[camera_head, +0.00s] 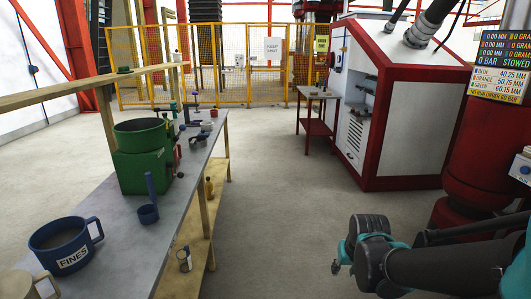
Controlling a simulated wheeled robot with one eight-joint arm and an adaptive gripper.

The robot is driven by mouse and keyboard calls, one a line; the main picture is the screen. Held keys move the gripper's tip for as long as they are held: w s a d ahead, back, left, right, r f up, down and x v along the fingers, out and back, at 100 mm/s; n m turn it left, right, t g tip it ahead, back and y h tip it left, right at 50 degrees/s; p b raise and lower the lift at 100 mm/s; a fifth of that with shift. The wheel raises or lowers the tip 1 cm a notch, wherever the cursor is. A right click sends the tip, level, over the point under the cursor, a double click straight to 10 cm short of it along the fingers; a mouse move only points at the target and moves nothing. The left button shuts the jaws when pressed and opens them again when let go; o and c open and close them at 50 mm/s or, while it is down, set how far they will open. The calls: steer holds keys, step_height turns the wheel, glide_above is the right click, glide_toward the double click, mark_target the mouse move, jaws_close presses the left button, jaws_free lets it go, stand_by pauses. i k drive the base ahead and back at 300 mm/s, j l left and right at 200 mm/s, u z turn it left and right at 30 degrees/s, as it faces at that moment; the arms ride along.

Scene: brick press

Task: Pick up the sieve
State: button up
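A green round pan with a dark inside (140,135) sits on a green box (142,171) on the long bench at left. It may be the sieve, but I cannot tell for sure and cannot see a mesh. My arm reaches in from the lower right. My gripper (338,266), partly teal, is over the floor, well to the right of the bench and apart from everything on it. It is too small and turned to show whether its fingers are open or shut.
The bench (110,248) also holds a blue "FINES" mug (70,252), a tan mug (22,286), a blue scoop (148,213) and small tools. A wooden shelf (75,84) runs above. A red-and-white machine (415,120) stands right. The floor between is clear.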

mark_target(197, 142)
steer(key=i+j+u, duration=0.25)
steer(key=i, duration=0.45)
steer(key=i+u, duration=0.25)
steer(key=i, duration=0.45)
steer(key=i+j+u, duration=0.25)
steer(key=i+j, duration=0.25)
steer(key=i+l+u, duration=0.45)
steer(key=i+l, duration=0.15)
steer(key=l, duration=0.15)
